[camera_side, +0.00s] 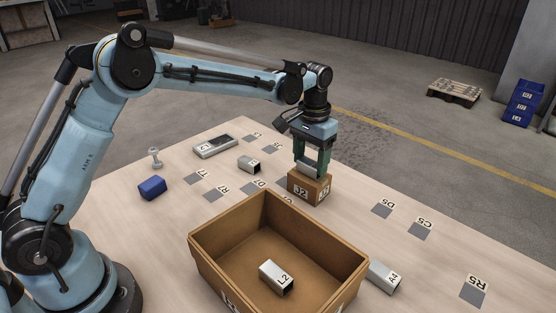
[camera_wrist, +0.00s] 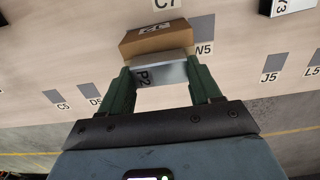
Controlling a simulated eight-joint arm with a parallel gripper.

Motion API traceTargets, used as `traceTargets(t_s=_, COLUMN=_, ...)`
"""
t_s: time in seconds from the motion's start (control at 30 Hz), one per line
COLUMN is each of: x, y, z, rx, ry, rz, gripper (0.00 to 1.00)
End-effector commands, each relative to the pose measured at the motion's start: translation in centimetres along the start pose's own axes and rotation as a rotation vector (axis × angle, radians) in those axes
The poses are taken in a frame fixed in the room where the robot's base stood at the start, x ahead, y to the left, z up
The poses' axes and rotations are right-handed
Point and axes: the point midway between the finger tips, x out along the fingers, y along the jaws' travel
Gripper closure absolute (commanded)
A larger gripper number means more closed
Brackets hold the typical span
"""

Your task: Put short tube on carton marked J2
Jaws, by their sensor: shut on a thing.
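A small brown carton (camera_side: 308,187) stands on the table behind the big box. Its mark looks like J2. The carton also shows in the wrist view (camera_wrist: 157,39), with its mark upside down. My gripper (camera_side: 311,166) points down over the carton, its fingers shut on a short silver tube marked P2 (camera_wrist: 160,73). In the side view the held tube (camera_side: 308,170) lies level at the carton's top, partly hidden by the fingers. I cannot tell whether it touches the top or hovers just above. The fingers also show in the wrist view (camera_wrist: 160,80).
A large open brown box (camera_side: 208,258) stands in front, with a tube marked L2 (camera_side: 277,277) inside. A tube marked A4 (camera_side: 384,277) lies right of it. Another tube (camera_side: 249,163), a long grey piece (camera_side: 215,146), a bolt (camera_side: 154,157) and a blue block (camera_side: 152,188) lie left.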

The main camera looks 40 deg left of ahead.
Motion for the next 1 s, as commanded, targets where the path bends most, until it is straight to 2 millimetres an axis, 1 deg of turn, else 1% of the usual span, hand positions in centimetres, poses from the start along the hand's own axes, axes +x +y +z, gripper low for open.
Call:
traceTargets(t_s=0.2, x=0.3, y=0.0, z=0.0, rx=0.000, ry=0.000, rz=0.000, gripper=0.68)
traceTargets(t_s=0.23, x=0.3, y=0.0, z=0.0, rx=0.000, ry=0.000, rz=0.000, gripper=0.32)
traceTargets(t_s=0.37, x=0.3, y=0.0, z=0.0, rx=0.000, ry=0.000, rz=0.000, gripper=0.13)
traceTargets(t_s=0.63, x=0.2, y=0.0, z=0.0, rx=0.000, ry=0.000, rz=0.000, gripper=0.11)
traceTargets(t_s=0.77, x=-0.4, y=0.0, z=0.0, rx=0.000, ry=0.000, rz=0.000, gripper=0.11)
traceTargets(t_s=0.87, x=-1.6, y=0.0, z=0.0, rx=0.000, ry=0.000, rz=0.000, gripper=0.11)
traceTargets(t_s=1.0, x=-4.2, y=0.0, z=0.0, rx=0.000, ry=0.000, rz=0.000, gripper=0.11)
